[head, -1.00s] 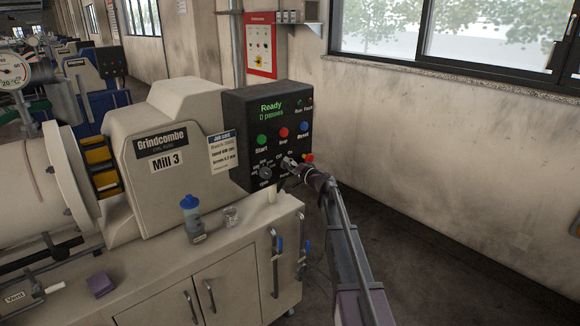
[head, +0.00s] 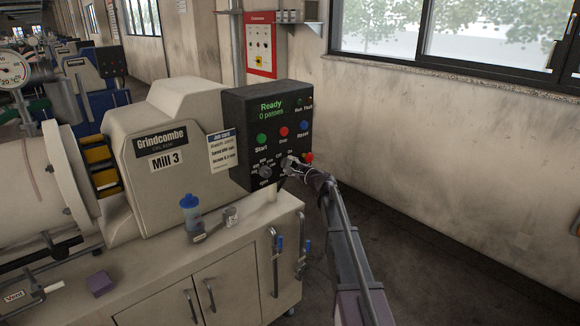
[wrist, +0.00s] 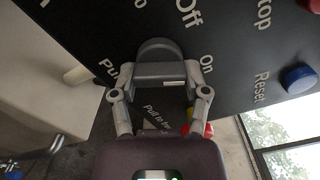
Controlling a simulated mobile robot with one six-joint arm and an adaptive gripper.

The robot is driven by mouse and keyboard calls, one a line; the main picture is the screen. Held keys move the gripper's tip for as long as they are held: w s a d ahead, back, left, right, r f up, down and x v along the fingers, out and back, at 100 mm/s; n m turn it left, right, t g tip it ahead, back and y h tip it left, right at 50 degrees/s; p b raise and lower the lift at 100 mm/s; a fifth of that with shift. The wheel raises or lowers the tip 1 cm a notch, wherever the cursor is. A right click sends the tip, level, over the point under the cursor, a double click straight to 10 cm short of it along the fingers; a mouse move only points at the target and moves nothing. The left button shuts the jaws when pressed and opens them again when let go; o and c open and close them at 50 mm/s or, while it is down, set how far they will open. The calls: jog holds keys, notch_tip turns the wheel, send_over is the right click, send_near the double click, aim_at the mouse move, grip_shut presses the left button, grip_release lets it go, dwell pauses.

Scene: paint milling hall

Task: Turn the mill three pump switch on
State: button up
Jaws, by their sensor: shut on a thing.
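The Mill 3 control box (head: 240,110) is dark, with a screen reading "Ready, 0 passes". Its pump switch is a dark grey knob (wrist: 158,50) on the lower panel, beside the words "Off" and "On" in the wrist view. My gripper (wrist: 158,88) is shut on this knob, one finger on each side of it. In the head view my gripper (head: 292,163) is at the lower right of the box and hides most of the knob. I cannot tell which position the switch points to.
Green start (head: 262,139), red stop (head: 284,132) and blue reset (head: 303,126) buttons sit above the switch. A speed dial (head: 265,172) is at its left, and a red and yellow pull stop (head: 308,157) at its right.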

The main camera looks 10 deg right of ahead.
jog(key=shift+w+m, duration=0.15)
jog(key=shift+m, duration=0.35)
jog(key=o, duration=1.2)
jog(key=shift+a, duration=0.1)
jog(key=shift+c, duration=0.2)
jog(key=v, duration=1.2)
